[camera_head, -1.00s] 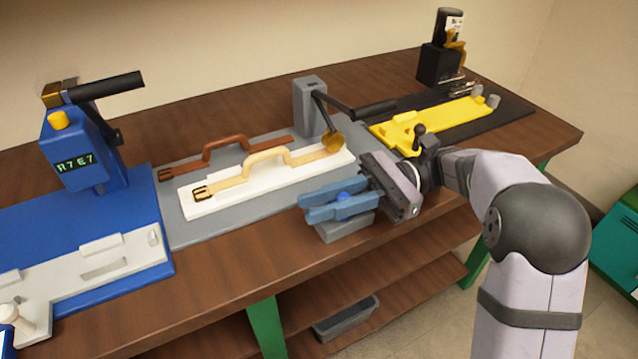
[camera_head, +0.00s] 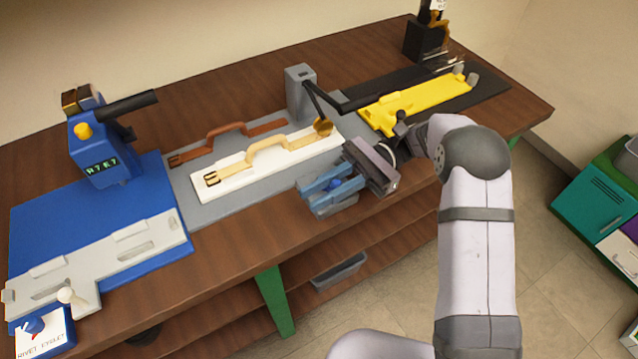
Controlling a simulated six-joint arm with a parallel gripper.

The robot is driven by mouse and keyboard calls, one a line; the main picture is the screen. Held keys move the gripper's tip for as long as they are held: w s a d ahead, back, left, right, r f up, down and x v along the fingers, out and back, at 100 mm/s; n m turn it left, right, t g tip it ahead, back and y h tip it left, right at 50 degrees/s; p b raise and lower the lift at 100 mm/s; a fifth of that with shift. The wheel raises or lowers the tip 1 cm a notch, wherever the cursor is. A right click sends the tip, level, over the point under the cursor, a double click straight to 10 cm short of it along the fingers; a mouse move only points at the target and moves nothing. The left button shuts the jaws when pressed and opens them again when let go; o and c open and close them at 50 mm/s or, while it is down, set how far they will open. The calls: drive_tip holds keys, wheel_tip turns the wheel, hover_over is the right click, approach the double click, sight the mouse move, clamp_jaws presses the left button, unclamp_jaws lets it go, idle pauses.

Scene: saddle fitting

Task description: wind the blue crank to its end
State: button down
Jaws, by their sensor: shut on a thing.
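A small dark-blue round knob (camera_head: 334,184), which I take to be the blue crank's grip, sits above a grey block at the front edge of the bench. My gripper (camera_head: 333,188) reaches in from the right with its light-blue fingers pointing left. The fingers are shut on the knob, one on each side of it. The fingers cover most of the block and any crank arm below, so I cannot tell the crank's angle.
A white plate (camera_head: 225,193) with a tan strap and handle lies just behind my gripper. A grey post (camera_head: 300,95) with a black-handled lever stands behind it. A yellow fixture (camera_head: 400,108) is to the right. A blue press (camera_head: 97,150) stands at left.

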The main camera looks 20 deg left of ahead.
idle(0.3)
drive_tip(key=c, duration=1.6)
unclamp_jaws()
drive_tip(key=shift+r, duration=0.15)
wheel_tip(320, 180, up, 10)
drive_tip(key=p, duration=1)
